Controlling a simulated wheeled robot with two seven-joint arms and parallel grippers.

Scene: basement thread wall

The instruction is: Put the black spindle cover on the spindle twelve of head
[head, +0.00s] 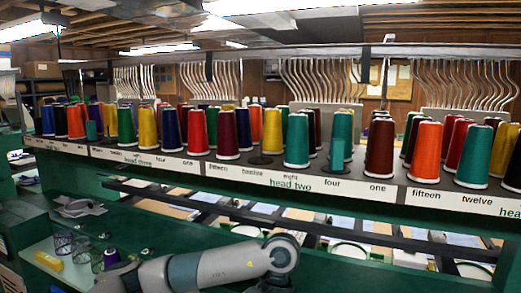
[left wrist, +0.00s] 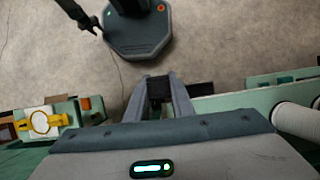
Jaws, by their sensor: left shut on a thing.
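In the left wrist view, my left gripper (left wrist: 160,84) is shut on a small black thing, which I take to be the black spindle cover (left wrist: 159,93). The fingers hide part of it. In the head view my left arm reaches in along the bottom, and its gripper is cut off by the lower edge. A label reading twelve (head: 253,172) is on the head two strip, with a dark base without a cone (head: 261,160) just above it. Another twelve label (head: 477,199) is at the right, below a teal cone. A small dark claw shape (left wrist: 88,24), perhaps my right gripper, is at the wrist view's top left.
A short teal piece (head: 337,155) stands near label four.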

